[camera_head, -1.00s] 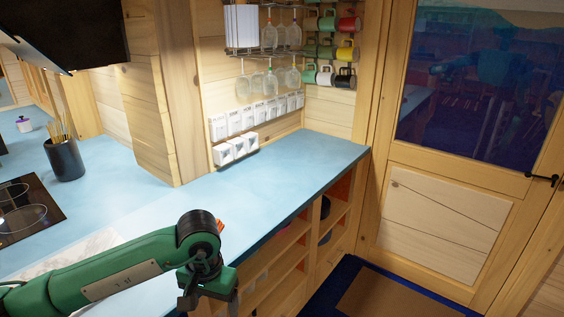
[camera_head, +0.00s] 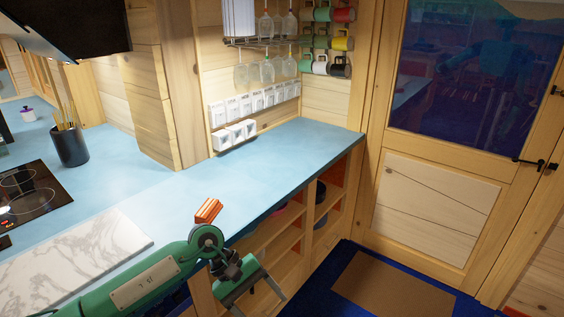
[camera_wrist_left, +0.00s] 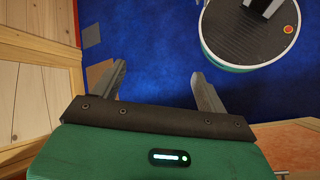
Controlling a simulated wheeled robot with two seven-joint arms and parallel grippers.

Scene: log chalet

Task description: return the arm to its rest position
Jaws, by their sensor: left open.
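My left arm comes in from the lower left in the head view, green with black joints. My left gripper (camera_head: 257,302) hangs beside the front edge of the blue counter, over the side of the wooden shelves. Its two fingers are apart with nothing seen between them. The left wrist view shows the same open fingers (camera_wrist_left: 158,78) above a blue floor, with my own round base at the upper right. My right gripper is in neither view.
The blue counter (camera_head: 270,165) has an orange ridged block (camera_head: 208,210) near its front edge, close behind my wrist. A marble slab (camera_head: 75,262) lies at the left. Open wooden shelves (camera_head: 275,245) stand below. A brown mat (camera_head: 392,287) lies on clear floor by the door.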

